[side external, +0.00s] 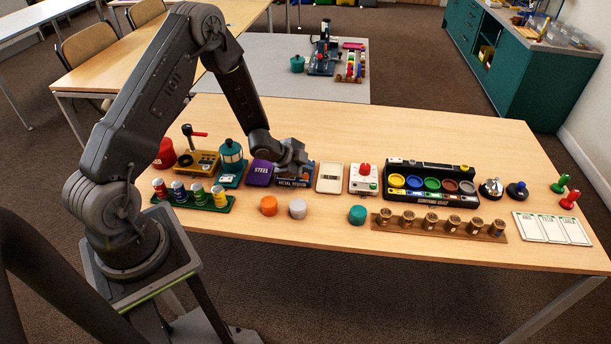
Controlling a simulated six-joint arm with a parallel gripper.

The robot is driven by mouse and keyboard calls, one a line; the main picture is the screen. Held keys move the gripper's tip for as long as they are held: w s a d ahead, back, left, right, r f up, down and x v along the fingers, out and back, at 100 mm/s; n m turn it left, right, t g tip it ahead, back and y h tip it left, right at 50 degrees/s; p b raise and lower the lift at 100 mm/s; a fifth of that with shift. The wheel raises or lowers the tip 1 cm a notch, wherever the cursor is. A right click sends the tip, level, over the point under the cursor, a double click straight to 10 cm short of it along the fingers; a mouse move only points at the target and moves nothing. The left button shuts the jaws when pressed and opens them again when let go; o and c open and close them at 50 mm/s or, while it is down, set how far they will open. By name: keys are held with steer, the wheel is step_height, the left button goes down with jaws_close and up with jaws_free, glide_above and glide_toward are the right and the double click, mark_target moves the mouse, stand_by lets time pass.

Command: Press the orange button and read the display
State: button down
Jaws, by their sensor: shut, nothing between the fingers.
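My gripper (297,165) is shut and empty, low over a small dark device (293,183) with a lettered front. It hides most of that device's top, and I cannot tell whether they touch. A round orange piece (268,206) lies on the table in front of and left of the gripper, apart from it; I cannot tell whether it is a button. A white box with a red knob (364,179) stands to the right. No lit display is readable.
The wooden table (450,252) holds a purple block (259,173), a grey piece (297,209), a teal piece (357,215), a cream panel (329,178), a black tray of coloured cups (431,165) and a wooden rack (438,225). The table's front edge is mostly clear.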

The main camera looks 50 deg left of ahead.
mark_target(305, 177)
steer(key=shift+f, duration=0.1)
stand_by(0.7)
steer(key=shift+f, duration=0.3)
steer(key=shift+f, duration=0.45)
stand_by(0.7)
steer(key=shift+r, duration=0.85)
steer(key=shift+r, duration=2.55)
